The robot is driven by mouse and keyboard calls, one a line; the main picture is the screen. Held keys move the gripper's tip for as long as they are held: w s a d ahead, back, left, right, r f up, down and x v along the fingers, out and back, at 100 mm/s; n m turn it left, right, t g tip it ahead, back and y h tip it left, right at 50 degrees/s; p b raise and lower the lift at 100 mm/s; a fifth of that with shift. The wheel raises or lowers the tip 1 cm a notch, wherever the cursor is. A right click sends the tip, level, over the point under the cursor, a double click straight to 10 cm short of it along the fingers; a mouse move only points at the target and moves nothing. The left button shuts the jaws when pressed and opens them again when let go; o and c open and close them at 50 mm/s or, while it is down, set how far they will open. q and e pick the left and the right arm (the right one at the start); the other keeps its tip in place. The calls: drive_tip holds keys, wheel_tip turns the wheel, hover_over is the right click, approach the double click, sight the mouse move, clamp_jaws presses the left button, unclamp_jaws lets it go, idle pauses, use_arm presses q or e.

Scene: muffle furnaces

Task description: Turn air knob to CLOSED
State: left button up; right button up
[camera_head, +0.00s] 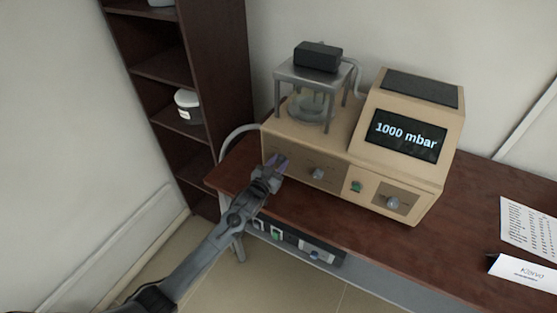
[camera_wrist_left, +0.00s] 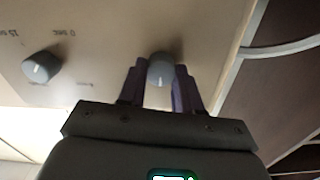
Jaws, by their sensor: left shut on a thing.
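The beige machine (camera_head: 345,150) stands on the dark wooden bench. My left gripper (camera_head: 277,163) is at the left end of its front panel. In the left wrist view my left gripper (camera_wrist_left: 160,88) has its purple fingers on both sides of a round grey knob (camera_wrist_left: 161,70), shut on it. I take this as the air knob; its label cannot be read. Its white pointer mark shows between the fingers. In the head view this knob is hidden behind the gripper. My right gripper is not in view.
A second grey knob (camera_head: 318,174) sits to the right on the panel, then a green button (camera_head: 356,186) and another knob (camera_head: 393,202). The display (camera_head: 405,135) reads 1000 mbar. A dark shelf (camera_head: 189,83) stands left. Papers (camera_head: 530,230) lie on the bench at right.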

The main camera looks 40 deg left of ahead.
use_arm(q)
drive_tip(key=n+p, duration=0.2)
drive_tip(key=n, duration=0.2)
drive_tip(key=shift+n, duration=0.4)
drive_tip(key=shift+n+p, duration=0.8)
drive_tip(key=shift+n, duration=1.1)
drive_tip(key=shift+f, duration=0.1)
drive_tip(key=o, duration=1)
drive_tip(key=shift+o, duration=0.2)
drive_tip(key=shift+s, duration=0.15)
drive_tip(key=s+d, duration=0.1)
drive_tip(key=s, duration=0.9)
drive_tip(key=shift+s+d+p, duration=0.2)
drive_tip(key=shift+d+p, duration=0.2)
drive_tip(key=shift+p, duration=0.05)
